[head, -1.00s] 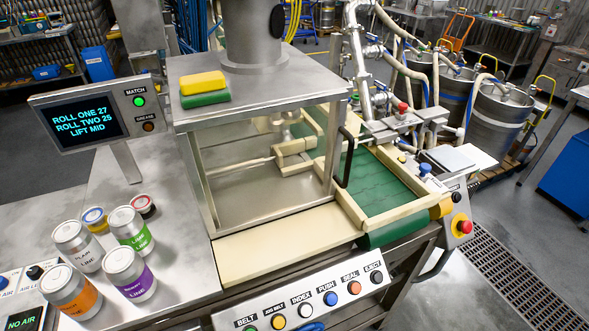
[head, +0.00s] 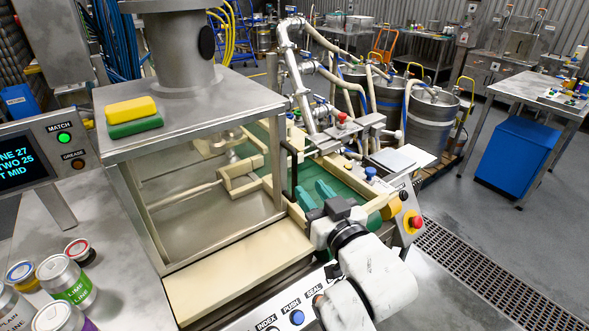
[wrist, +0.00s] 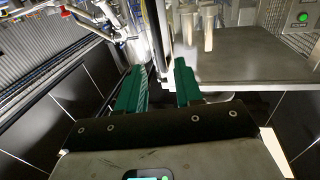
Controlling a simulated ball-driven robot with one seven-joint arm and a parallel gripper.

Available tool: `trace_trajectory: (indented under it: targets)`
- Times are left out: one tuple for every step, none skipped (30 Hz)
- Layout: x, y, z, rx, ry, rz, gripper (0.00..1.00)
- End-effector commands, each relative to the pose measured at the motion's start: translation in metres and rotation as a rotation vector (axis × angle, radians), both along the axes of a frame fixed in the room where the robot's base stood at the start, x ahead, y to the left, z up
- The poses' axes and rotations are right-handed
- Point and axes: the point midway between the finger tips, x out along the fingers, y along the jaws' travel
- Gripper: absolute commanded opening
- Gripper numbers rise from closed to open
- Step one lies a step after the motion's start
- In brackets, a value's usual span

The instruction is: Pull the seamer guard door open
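The seamer (head: 192,100) is a steel-framed cabinet with see-through sides. Its guard door is hard to pick out from the clear panels; no gap shows at the frame. A black upright handle (head: 290,168) stands at the cabinet's front right corner. My gripper (head: 314,193), with teal fingers, is just right of the handle and slightly in front, apart from it in the head view. In the wrist view my gripper (wrist: 160,85) has its fingers spread, with nothing held. A dark upright bar (wrist: 149,25), likely the handle, and a metal post show beyond the gap.
A green belt with cream rails (head: 262,135) runs right of the cabinet, partly behind my gripper. A red stop button (head: 415,222) and a button panel (head: 280,318) are close to my arm. Several cans (head: 68,282) stand at left. Yellow and green sponges (head: 133,115) lie on top.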

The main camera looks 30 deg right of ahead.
Motion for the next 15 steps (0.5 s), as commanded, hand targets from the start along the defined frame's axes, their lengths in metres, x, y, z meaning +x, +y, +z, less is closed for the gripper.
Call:
trace_trajectory:
  targets:
    - [0.009,-0.001,0.003,0.0,-0.001,-0.001,0.35]
    - [0.014,-0.002,0.003,0.0,0.0,-0.002,0.35]
    - [0.022,-0.003,0.003,-0.001,0.0,-0.002,0.35]
    - [0.027,-0.004,0.003,-0.001,0.001,-0.002,0.35]
    - [0.033,-0.005,0.004,-0.001,-0.001,-0.002,0.35]
    - [0.041,-0.006,0.003,-0.001,0.0,-0.002,0.35]
    - [0.046,-0.006,0.003,-0.001,0.001,-0.002,0.35]
    - [0.051,-0.007,0.003,-0.001,0.001,-0.002,0.35]
    - [0.058,-0.007,0.003,0.0,0.001,-0.002,0.35]
    - [0.063,-0.008,0.003,0.0,0.001,-0.002,0.35]
    - [0.067,-0.009,0.002,0.0,0.001,-0.002,0.35]
    - [0.072,-0.009,0.002,0.0,0.002,-0.002,0.35]
    - [0.075,-0.009,0.002,0.0,0.001,-0.002,0.35]
    - [0.078,-0.01,0.001,0.0,0.002,-0.001,0.35]
    - [0.082,-0.01,0.001,0.0,0.001,-0.001,0.35]
